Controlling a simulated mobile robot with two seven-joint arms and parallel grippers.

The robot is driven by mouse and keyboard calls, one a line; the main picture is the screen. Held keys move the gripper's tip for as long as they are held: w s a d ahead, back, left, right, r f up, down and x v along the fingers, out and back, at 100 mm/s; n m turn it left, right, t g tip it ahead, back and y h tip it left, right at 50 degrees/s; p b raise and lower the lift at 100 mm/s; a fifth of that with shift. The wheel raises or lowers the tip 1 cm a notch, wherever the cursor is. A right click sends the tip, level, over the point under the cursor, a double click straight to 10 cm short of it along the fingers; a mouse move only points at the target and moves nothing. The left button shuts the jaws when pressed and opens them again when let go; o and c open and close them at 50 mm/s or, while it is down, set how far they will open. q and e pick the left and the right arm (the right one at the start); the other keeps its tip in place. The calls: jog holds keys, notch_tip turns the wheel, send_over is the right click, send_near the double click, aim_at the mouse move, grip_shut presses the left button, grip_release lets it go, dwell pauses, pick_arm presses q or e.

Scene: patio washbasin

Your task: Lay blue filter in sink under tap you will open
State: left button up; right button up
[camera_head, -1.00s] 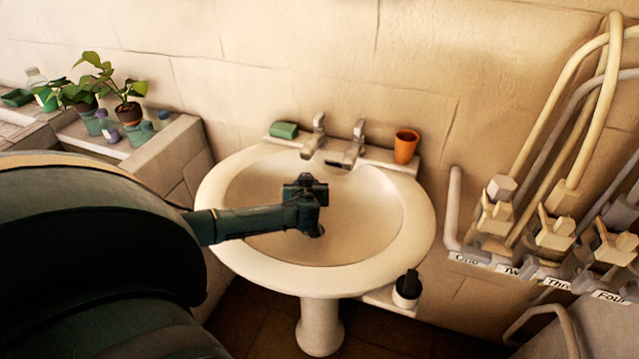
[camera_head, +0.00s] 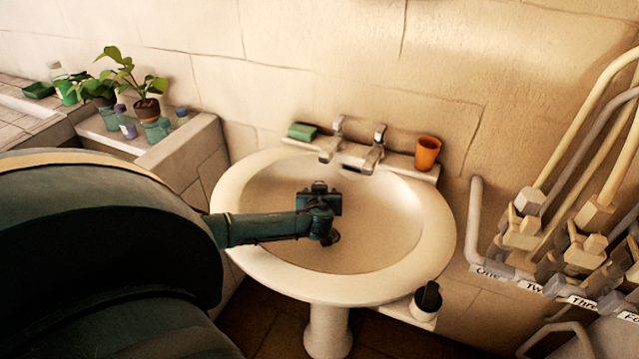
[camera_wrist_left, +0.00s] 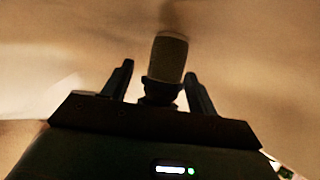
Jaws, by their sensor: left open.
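The white sink (camera_head: 395,215) stands against the wall, with two metal taps, a left tap (camera_head: 333,140) and a right tap (camera_head: 375,150), at its back. My left gripper (camera_head: 322,228) is over the bowl, pointing down. In the left wrist view the left gripper (camera_wrist_left: 158,75) is open. A pale, mesh-like cylinder with a dark collar (camera_wrist_left: 168,56) shows between its fingers, lying or standing in the bowl. It may be the filter, but no blue shows on it. Whether the fingers touch it I cannot tell. My right gripper is out of view.
A green sponge (camera_head: 302,131) and an orange cup (camera_head: 427,154) flank the taps. A black and white container (camera_head: 428,298) sits on a small shelf at the lower right. Pipes with labelled valves (camera_head: 520,233) are at right. Potted plants (camera_head: 146,108) stand on the left ledge.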

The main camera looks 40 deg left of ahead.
pick_arm(q)
jog(key=shift+r, duration=0.2)
jog(key=shift+s+d, duration=0.2)
jog(key=shift+s, duration=0.05)
jog(key=v, duration=1.1)
jog(key=shift+p, duration=0.4)
jog(key=shift+d+r, duration=0.1)
jog(key=shift+r, duration=0.05)
